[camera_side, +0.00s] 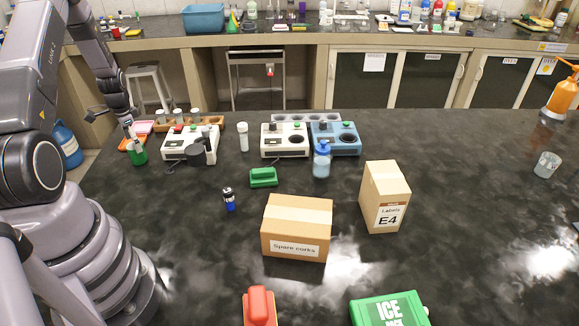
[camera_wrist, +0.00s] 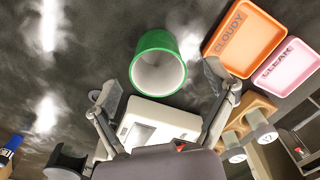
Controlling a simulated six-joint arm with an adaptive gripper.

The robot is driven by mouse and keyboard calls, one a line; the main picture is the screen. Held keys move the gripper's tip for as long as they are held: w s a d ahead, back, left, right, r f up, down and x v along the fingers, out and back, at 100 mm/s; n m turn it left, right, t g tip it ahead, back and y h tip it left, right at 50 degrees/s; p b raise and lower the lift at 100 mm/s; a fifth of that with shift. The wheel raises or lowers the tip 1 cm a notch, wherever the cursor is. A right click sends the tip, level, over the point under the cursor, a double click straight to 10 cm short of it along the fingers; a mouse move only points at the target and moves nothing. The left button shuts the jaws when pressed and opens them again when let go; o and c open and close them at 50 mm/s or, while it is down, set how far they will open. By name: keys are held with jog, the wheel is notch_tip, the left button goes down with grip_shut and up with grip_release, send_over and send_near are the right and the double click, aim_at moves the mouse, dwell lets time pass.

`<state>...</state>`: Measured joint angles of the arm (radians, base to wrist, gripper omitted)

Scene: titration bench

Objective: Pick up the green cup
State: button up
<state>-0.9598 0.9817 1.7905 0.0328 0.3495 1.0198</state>
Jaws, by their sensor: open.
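The green cup (camera_side: 137,153) stands on the dark bench at the left in the side view, near the orange and pink trays. In the wrist view the green cup (camera_wrist: 146,48) is near the top middle, its pale inside facing the camera. My gripper (camera_side: 130,134) is above the cup in the side view, very close to its rim. In the wrist view my gripper (camera_wrist: 162,84) is open, its two fingers spread to either side of the cup's lower part, with nothing between them gripped. Whether a finger touches the cup cannot be told.
The orange "CLOUDY" tray (camera_wrist: 240,40) and pink "CLEAR" tray (camera_wrist: 287,68) lie beside the cup. A wooden rack (camera_wrist: 247,112) with vials and a white device (camera_side: 188,146) stand close by. The bench front of the cup is mostly clear.

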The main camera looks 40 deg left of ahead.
aim_at(137, 154)
notch_tip(137, 154, down, 4)
jog(key=shift+s+f, duration=0.1)
jog(key=shift+f, duration=0.1)
jog(key=shift+c, duration=0.3)
jog(key=c, duration=1.1)
jog(key=shift+r, duration=0.15)
